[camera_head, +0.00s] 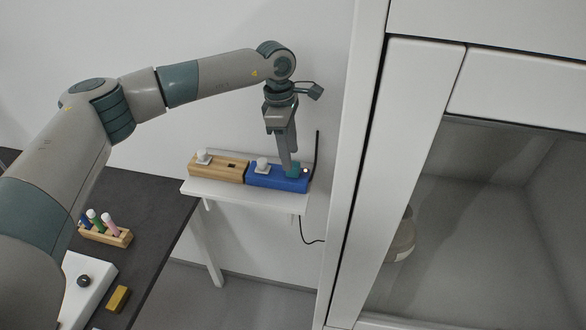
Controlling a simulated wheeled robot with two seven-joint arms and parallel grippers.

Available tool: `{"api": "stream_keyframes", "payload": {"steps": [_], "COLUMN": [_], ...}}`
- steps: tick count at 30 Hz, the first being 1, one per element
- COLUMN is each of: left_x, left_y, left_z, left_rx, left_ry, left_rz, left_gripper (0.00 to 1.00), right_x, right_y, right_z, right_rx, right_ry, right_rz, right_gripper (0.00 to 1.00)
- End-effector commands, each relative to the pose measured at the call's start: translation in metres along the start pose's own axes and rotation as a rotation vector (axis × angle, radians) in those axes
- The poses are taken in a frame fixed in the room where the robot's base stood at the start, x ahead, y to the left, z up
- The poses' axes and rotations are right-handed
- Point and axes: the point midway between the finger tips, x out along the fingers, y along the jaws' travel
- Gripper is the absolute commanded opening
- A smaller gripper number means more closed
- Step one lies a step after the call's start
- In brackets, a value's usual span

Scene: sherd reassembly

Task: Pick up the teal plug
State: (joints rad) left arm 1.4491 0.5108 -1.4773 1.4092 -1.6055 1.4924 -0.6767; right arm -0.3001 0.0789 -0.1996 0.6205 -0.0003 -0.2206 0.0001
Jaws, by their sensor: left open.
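The teal plug (294,172) sits on the right part of a blue block (272,182), on a small white wall shelf. It is small and partly hidden by my gripper. My left gripper (290,167) points down from above with its fingertips at the teal plug. It is open; I cannot tell from this view whether both fingers straddle the plug. My right gripper is not in view.
A white plug (262,164) stands on the blue block. A wooden block (215,170) beside it bears another white plug (203,156). The shelf (235,198) is narrow. A tall white cabinet (375,200) stands close on the right. A dark table (150,190) with a marker holder (105,235) lies left.

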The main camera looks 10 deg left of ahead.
Motion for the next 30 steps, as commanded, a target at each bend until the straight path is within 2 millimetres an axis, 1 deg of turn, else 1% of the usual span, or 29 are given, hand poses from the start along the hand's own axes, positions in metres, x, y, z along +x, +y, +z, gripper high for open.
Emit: {"api": "stream_keyframes", "payload": {"steps": [5,9,12,15,19,30], "left_x": [0.011,0.025,0.038,0.046,0.05,0.049], "left_y": [0.001,0.002,0.002,0.003,0.003,0.003], "left_z": [0.002,0.004,0.003,0.003,0.003,0.003], "left_rx": [-0.001,0.001,-0.001,0.0,0.0,0.0], "left_ry": [0.001,0.001,0.001,0.0,0.0,0.0], "left_rz": [-0.003,-0.003,-0.004,-0.001,0.0,0.0], "left_gripper": [0.45,0.45,0.45,0.45,0.45,0.45], "right_x": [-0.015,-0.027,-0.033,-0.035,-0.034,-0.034], "right_y": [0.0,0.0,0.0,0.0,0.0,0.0], "right_z": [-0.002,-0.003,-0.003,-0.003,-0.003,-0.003], "right_rx": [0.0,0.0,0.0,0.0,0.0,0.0], "right_ry": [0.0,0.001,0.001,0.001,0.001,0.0], "right_rz": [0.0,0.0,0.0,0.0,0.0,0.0], "right_gripper": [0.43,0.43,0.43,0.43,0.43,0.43]}}
